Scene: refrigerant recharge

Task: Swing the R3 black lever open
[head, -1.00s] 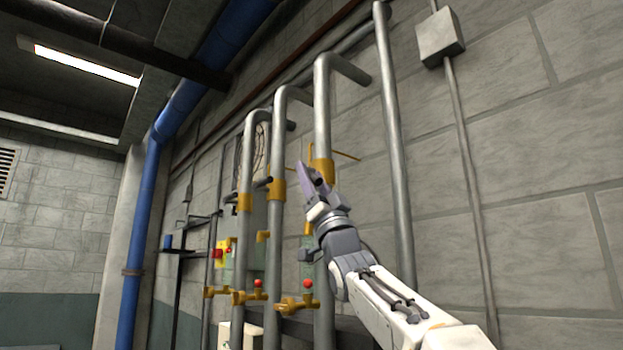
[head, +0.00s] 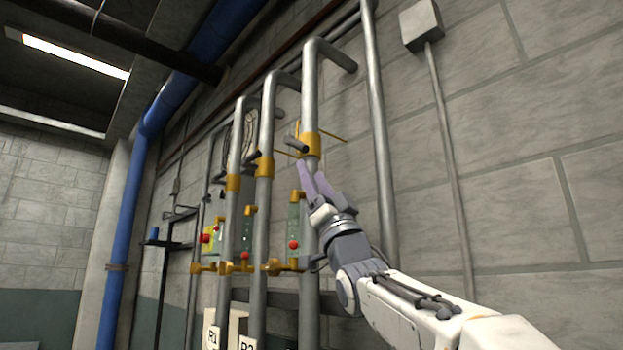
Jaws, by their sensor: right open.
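Three upright grey pipes each carry a yellow valve collar. The R1 label (head: 213,337) and R2 label (head: 247,343) show at the bottom on the left and middle pipes. The right pipe (head: 311,85), taken as R3 by its order, shows no label. Its yellow valve (head: 311,144) has a dark lever (head: 293,144) jutting to the left and toward me. My right gripper (head: 313,180) is open and empty, with its purple fingers pointing up just below this valve. I cannot tell whether a fingertip touches the pipe. My left gripper is out of view.
Yellow lower fittings with red knobs (head: 293,244) and greenish sight tubes (head: 294,221) stand beside the pipes, left of my right arm. Another plain grey pipe (head: 379,130) rises close on the right. The block wall behind is otherwise mostly bare.

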